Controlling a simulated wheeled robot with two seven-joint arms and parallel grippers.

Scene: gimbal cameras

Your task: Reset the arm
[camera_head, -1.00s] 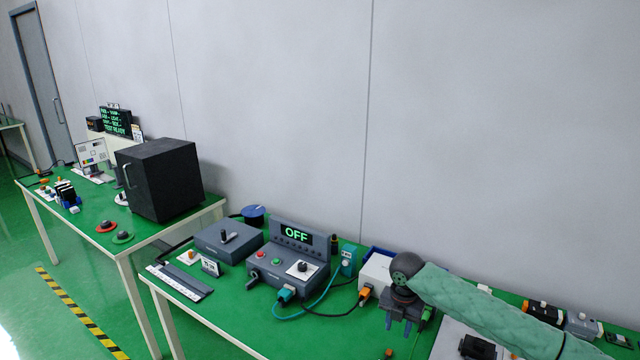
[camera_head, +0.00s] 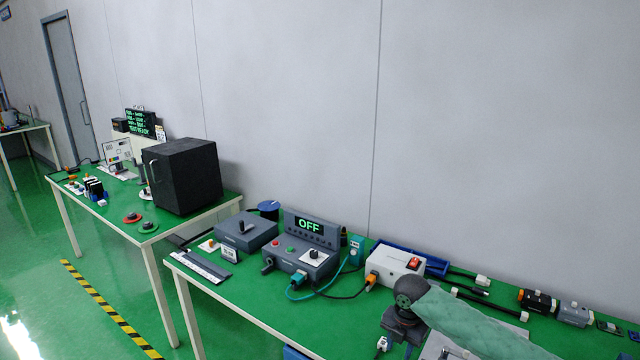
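My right arm, in a pale green sleeve, comes in from the lower right over the near green-topped table (camera_head: 235,298). Its dark wrist ends in my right gripper (camera_head: 396,346), which points down near the bottom edge of the picture. The fingers are mostly cut off or hidden, so I cannot tell how far apart they are, and nothing clearly shows in them. My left gripper is not in view.
A grey control box (camera_head: 300,262) with an OFF display stands left of the gripper. A white box with a red switch (camera_head: 396,265) stands close behind it, beside a blue tray (camera_head: 432,262). Connectors (camera_head: 537,301) lie at right. A black cabinet (camera_head: 184,178) stands on the far table.

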